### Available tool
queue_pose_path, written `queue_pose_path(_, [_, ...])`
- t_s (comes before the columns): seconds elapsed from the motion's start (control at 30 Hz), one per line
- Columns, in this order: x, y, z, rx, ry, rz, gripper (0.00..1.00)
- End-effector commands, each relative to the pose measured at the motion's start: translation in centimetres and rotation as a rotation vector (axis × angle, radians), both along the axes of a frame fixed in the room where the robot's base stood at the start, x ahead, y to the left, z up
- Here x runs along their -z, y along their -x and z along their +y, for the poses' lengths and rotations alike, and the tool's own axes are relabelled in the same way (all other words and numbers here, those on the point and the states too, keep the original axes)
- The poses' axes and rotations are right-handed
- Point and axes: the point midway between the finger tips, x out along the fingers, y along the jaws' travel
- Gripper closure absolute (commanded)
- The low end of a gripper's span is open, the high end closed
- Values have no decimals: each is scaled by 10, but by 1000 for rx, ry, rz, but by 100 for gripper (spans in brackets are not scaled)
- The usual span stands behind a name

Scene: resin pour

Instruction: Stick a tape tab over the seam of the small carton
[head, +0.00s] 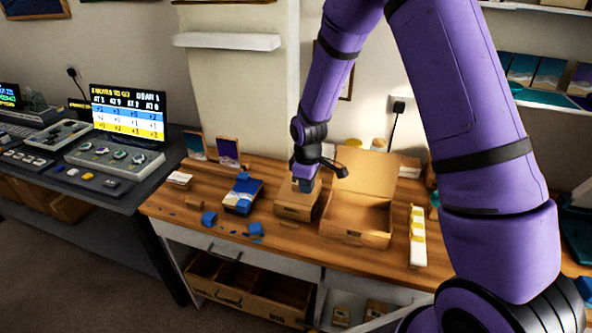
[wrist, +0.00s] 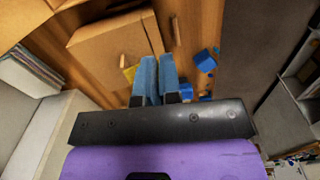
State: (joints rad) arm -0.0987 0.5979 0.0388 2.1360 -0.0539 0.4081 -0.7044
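The small carton (head: 296,206) is a closed brown box on the wooden table in the head view. It fills the upper left of the wrist view (wrist: 108,48). My gripper (head: 304,184) is low over the carton's top, pointing down. In the wrist view its two blue fingers (wrist: 158,62) are together, beside the carton's edge. A small yellow patch (wrist: 130,73), perhaps a tape tab, shows at the carton next to the left finger; I cannot tell whether it touches the finger. A white strip with yellow tabs (head: 417,240) stands at the right of the table.
An open brown box (head: 355,218) stands right beside the small carton. A blue box (head: 243,196) and several blue blocks (head: 209,218) lie to the left. A grey desk with a control panel (head: 112,158) and a screen (head: 128,112) is farther left.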

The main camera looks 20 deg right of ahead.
Motion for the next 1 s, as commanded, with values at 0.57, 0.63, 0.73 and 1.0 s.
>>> queue_pose_path(0.57, [35,3,5,-71,0,3,100])
queue_pose_path(0.63, [41,3,5,-71,0,3,100])
queue_pose_path(0.73, [50,3,5,-71,1,2,100])
queue_pose_path(1.0, [63,3,5,-71,1,1,100])
